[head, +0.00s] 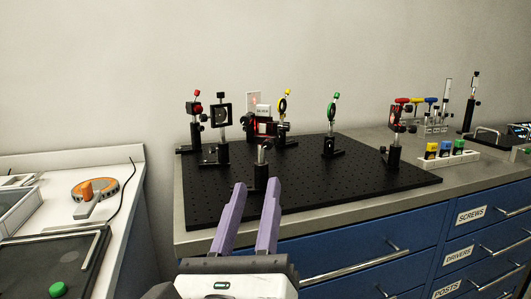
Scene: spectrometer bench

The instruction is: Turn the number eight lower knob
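My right gripper (255,188) comes up from the bottom with two purple fingers spread apart. A short black post with a small silver top (261,172) shows between and just beyond the fingertips; I cannot tell whether they flank it. Nothing is held. Several optic mounts with knobs stand on the black breadboard (340,190): one with red knobs (196,107) at left, a black square mount (221,117), a yellow-topped one (283,106) and a green one (333,112). Number labels are too small to read, so I cannot tell which knob is number eight's lower one. My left gripper is not in view.
A mount with a red part (395,125) stands at the breadboard's right edge. Coloured drivers (430,101) and a white holder with coloured blocks (450,156) are farther right. A white side table (125,195) is at left. The breadboard's front right is clear.

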